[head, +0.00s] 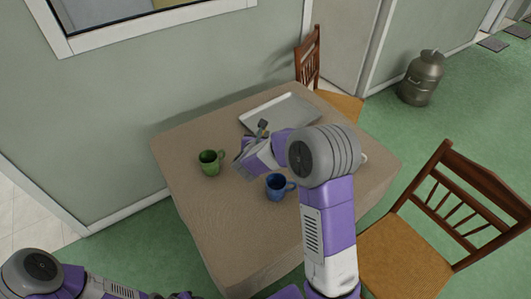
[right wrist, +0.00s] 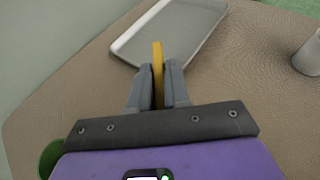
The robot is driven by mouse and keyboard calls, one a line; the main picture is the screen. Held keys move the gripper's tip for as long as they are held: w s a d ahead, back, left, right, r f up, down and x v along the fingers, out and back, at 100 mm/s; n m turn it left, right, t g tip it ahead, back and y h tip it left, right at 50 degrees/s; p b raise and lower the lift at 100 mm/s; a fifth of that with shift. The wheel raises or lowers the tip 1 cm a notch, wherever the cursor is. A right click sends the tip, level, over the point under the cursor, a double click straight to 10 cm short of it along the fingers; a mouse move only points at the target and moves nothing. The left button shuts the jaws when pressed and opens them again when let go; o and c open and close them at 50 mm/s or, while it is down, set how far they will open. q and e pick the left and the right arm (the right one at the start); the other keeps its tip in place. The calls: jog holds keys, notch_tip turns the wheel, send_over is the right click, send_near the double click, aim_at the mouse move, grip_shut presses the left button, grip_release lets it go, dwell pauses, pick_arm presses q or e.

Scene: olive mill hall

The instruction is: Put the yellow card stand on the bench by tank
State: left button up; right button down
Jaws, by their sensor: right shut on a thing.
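My right gripper (right wrist: 160,88) is shut on the yellow card stand (right wrist: 158,62), which shows edge-on as a thin yellow strip between the two grey fingers. In the head view the right gripper (head: 259,133) is above the table, by the near side of the grey tray; the stand cannot be made out there. Of my left arm only links show at the bottom left of the head view; its gripper is not in view. I see no bench that I can name for sure. A grey metal can (head: 422,78) stands on the green floor at the back right.
The brown table (head: 215,225) holds a grey tray (head: 280,112), a green mug (head: 210,163) and a blue mug (head: 276,188). A pale object (right wrist: 310,55) stands at the right in the wrist view. Wooden chairs stand behind (head: 309,60) and at right (head: 405,255).

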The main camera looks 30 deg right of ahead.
notch_tip(320, 180, down, 7)
jog(key=shift+w+f+b, duration=0.1)
jog(key=shift+f+b, duration=0.05)
jog(key=shift+b, duration=0.95)
jog(key=shift+f, duration=0.1)
jog(key=c, duration=1.1)
grip_release()
